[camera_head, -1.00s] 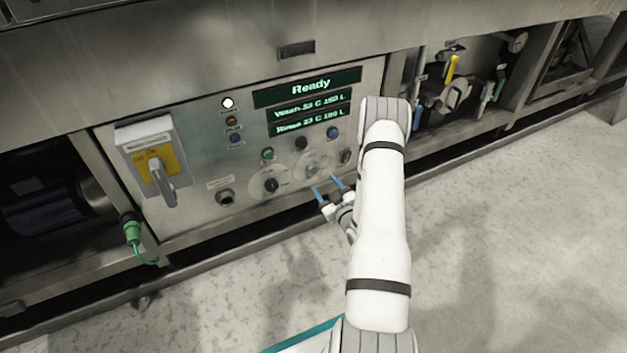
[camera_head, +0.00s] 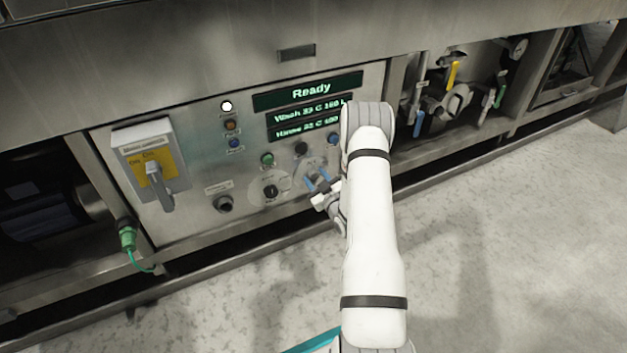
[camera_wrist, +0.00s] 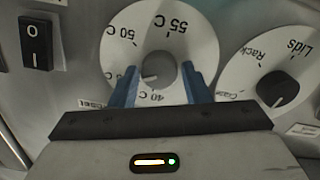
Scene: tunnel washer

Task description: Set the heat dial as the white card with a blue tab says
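The heat dial (camera_head: 314,164) is a pale disc with a grey knob on the control panel. In the wrist view the heat dial (camera_wrist: 118,38) shows upside down, with 40 C, 50 C and 55 C readable. Its knob (camera_wrist: 160,68) has a small pale mark on its left side; I cannot tell exactly which value it points at. My gripper (camera_head: 317,178) is at the dial. In the wrist view the blue fingers of my gripper (camera_wrist: 159,72) are apart, one on each side of the knob; contact is unclear. I see no white card with a blue tab.
A second dial (camera_wrist: 235,88) with a black knob, labelled Rack and Lids, sits close by. A black rocker switch (camera_wrist: 36,42) is on the other side. The display (camera_head: 308,92) reads Ready. A yellow-plated isolator handle (camera_head: 158,185) stands out from the panel's left.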

